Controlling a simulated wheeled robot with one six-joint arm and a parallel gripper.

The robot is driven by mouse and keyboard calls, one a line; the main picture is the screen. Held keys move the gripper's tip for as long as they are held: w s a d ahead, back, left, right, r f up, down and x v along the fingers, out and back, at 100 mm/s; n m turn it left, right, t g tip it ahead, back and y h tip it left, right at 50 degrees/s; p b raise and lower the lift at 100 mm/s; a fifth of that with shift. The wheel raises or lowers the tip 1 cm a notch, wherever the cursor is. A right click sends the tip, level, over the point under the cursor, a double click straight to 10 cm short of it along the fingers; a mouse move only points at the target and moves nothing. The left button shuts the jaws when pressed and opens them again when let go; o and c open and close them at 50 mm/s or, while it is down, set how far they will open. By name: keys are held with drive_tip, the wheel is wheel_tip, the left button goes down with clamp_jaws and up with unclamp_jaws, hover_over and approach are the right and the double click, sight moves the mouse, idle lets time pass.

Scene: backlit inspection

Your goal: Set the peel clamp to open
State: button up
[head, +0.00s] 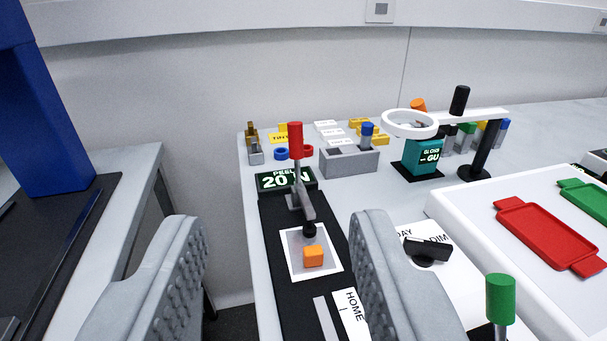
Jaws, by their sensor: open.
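The peel rig (275,235) is a long black base running away from me in the middle of the view. A red upright handle (295,141) rises from a grey lever arm (301,200) over it, which I take as the peel clamp. The arm's near end meets a black knob above a white card. An orange block (313,256) sits on that card. I cannot tell the clamp's setting. My gripper (278,218) is open and empty, its ridged grey fingers either side of the rig in the picture. The handle appears between and beyond the fingertips, apart from them.
A green-lettered display (287,179) reading 20 N stands behind the rig. A grey bin (349,162), a ring magnifier (410,123) and a teal box (421,157) stand farther back. At right are a white light panel (465,210) with a red tray (545,232) and a green-topped lever (500,298).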

drive_tip(key=w+r+m+g, duration=0.2)
drive_tip(key=w+r+g, duration=0.15)
drive_tip(key=w, duration=0.55)
drive_tip(key=w+r+m+g, duration=0.25)
drive_tip(key=w+g, duration=0.25)
drive_tip(key=w, duration=0.4)
drive_tip(key=m+g+h, duration=0.1)
drive_tip(key=m+g, duration=0.4)
drive_tip(key=g, duration=0.5)
approach(295, 123)
drive_tip(key=shift+n, duration=0.25)
drive_tip(key=f, duration=0.4)
drive_tip(key=s+f, duration=0.1)
drive_tip(key=f, duration=0.3)
drive_tip(key=d+f, duration=0.1)
drive_tip(key=f, duration=0.3)
drive_tip(key=shift+s, duration=0.25)
clamp_jaws()
